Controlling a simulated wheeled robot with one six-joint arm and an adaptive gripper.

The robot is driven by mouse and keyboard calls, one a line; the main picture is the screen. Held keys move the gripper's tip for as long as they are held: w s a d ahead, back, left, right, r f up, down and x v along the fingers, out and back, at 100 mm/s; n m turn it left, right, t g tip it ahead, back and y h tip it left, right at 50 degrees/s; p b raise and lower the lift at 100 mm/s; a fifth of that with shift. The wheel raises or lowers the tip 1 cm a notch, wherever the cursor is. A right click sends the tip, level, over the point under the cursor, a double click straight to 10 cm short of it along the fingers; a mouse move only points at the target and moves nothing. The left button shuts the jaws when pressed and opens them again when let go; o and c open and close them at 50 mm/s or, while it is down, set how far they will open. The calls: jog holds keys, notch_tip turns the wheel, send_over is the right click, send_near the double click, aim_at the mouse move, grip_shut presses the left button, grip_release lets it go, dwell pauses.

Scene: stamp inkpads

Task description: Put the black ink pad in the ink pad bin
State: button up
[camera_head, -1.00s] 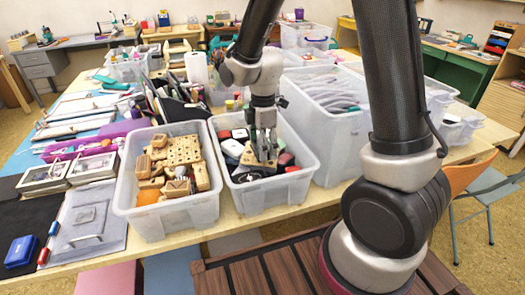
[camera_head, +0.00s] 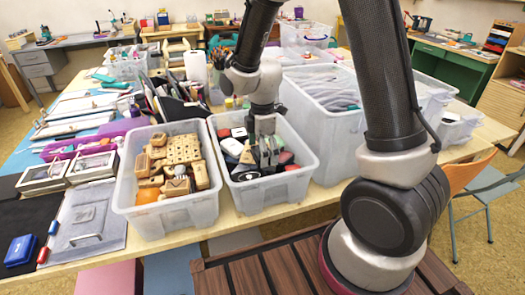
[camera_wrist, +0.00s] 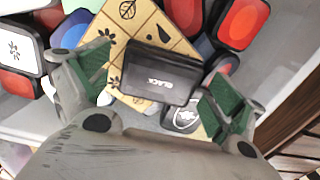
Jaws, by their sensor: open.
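The black ink pad (camera_wrist: 162,75), marked "BLACK", shows in the wrist view between my open fingers. It lies on top of a wooden block with printed leaf marks (camera_wrist: 122,45). My gripper (camera_wrist: 155,95) is open, with one green-padded finger on each side of the pad; I cannot tell whether they touch it. In the head view my gripper (camera_head: 266,160) reaches down into the right clear bin (camera_head: 283,194), which holds several ink pads. The black pad is mostly hidden there by my gripper.
A clear bin of wooden stamps (camera_head: 180,218) stands just left of the ink pad bin. A taller clear bin (camera_head: 335,140) stands close on the right. In the wrist view several red pads (camera_wrist: 238,22) and a white-topped pad (camera_wrist: 15,48) lie around the black one.

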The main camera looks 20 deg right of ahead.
notch_tip(320, 180, up, 12)
jog(key=s+d+r+m+t, duration=0.2)
jog(key=s+d+r+m, duration=0.4)
jog(key=s+m, duration=0.3)
jog(key=s+d+r+m+t, duration=0.2)
jog(key=s+d+r+m, duration=0.3)
jog(key=s+d+m, duration=0.3)
jog(key=shift+s+d+r+m, duration=0.4)
jog(key=shift+s+m, duration=0.1)
jog(key=shift+s, duration=0.6)
